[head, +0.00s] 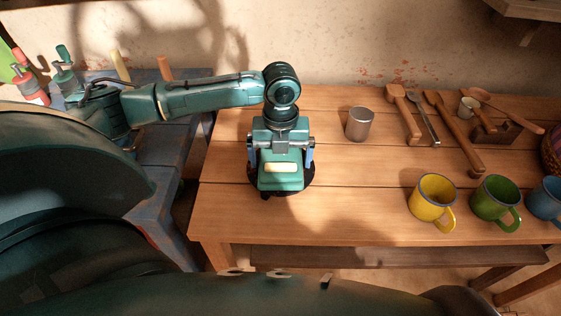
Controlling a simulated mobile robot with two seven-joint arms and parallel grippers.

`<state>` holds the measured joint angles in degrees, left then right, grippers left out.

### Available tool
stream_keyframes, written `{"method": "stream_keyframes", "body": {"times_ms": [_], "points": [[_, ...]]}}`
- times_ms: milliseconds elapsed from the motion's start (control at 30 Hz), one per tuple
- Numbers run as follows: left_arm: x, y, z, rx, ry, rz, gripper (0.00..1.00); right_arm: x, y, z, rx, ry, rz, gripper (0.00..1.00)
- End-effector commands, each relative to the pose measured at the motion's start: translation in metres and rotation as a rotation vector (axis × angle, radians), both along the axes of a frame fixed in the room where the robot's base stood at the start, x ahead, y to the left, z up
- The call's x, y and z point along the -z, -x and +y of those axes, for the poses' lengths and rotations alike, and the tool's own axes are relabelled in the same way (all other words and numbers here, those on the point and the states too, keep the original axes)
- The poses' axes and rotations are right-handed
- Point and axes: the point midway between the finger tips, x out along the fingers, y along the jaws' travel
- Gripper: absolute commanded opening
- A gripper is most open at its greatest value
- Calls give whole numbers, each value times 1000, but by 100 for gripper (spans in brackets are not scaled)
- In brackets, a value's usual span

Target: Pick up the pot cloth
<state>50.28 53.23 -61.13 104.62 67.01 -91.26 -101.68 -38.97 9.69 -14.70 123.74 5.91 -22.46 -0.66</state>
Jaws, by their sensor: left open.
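My left gripper (281,172) is over the left part of the wooden table (225,205), pointing down, with its two fingers apart. A dark, rounded patch (311,176) shows around the lower edges of the gripper. I cannot tell whether it is a flat dark thing on the table, such as the pot cloth, or shadow, because the gripper covers most of it. No other cloth can be made out. My right gripper is not in view.
A metal cup (359,124) stands right of the gripper. Yellow (432,202), green (495,201) and blue (545,198) mugs stand at the front right. Wooden utensils (455,135) lie at the back right. A blue-grey table (170,175) with bottles adjoins on the left.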

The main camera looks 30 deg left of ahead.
Motion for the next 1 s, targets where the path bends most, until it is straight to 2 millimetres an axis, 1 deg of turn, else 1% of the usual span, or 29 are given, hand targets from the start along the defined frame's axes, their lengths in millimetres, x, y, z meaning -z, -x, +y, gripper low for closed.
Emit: {"method": "stream_keyframes", "body": {"times_ms": [100, 500, 667, 767, 867, 1000], "points": [[0, 0, 0, 0, 0, 0, 99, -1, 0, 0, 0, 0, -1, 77], [-1, 0, 0, 0, 0, 0, 67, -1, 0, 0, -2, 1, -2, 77], [-1, 0, 0, 0, 0, 0, 67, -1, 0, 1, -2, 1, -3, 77], [-5, 0, 0, 0, 0, -1, 67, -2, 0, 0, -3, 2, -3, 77], [-18, -1, 0, 1, 1, -3, 67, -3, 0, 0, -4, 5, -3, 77], [-46, -1, 0, 0, 1, -4, 67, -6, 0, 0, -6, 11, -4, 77]]}}
